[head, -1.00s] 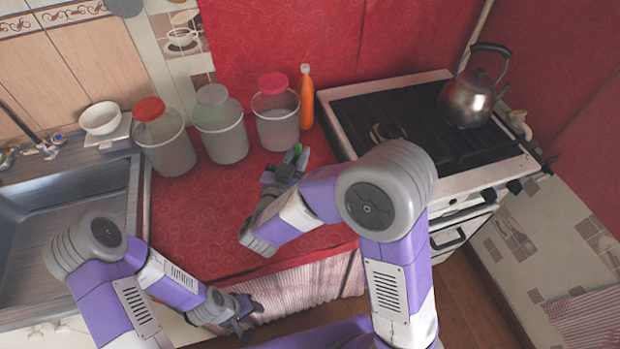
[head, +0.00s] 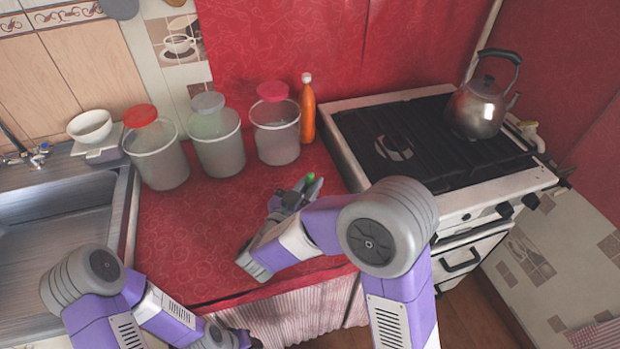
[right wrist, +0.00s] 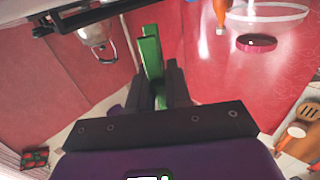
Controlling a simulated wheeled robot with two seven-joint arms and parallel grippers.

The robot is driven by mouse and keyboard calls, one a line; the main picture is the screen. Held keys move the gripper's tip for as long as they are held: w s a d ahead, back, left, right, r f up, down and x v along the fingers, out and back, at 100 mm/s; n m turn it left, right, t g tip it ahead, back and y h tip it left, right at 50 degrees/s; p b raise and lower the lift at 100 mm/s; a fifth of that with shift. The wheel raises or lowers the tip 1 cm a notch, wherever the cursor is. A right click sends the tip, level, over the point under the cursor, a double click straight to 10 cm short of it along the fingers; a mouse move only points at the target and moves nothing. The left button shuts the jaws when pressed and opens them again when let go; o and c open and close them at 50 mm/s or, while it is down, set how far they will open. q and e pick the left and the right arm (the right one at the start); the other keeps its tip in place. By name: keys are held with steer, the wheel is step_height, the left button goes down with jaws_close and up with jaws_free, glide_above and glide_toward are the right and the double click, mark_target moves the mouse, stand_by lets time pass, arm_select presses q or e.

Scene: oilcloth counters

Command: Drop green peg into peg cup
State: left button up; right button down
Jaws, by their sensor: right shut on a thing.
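The green peg (right wrist: 151,48) stands out from between the fingers of my right gripper (right wrist: 160,88) in the right wrist view, gripped at its base. In the head view, only the green tip of the peg (head: 310,177) shows above my right gripper (head: 300,190). The gripper is over the red counter, in front and to the right of the pink-topped container (head: 277,143), apart from it. A grey-topped container (head: 219,150) and a red-topped one (head: 160,165) stand to its left. I cannot tell which is the peg cup. My left gripper (head: 246,341) is low at the front edge, its jaws unclear.
An orange bottle (head: 307,112) stands right of the containers. The stove (head: 345,145) with a kettle (head: 477,108) is on the right. A sink (head: 60,220) and a white bowl (head: 90,126) are on the left. The red counter's middle (head: 205,225) is clear.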

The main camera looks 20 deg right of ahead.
steer(key=shift+f, duration=0.55)
steer(key=c, duration=1)
jaws_free()
steer(key=v, duration=0.7)
steer(key=shift+s+a, duration=0.15)
steer(key=shift+s, duration=0.1)
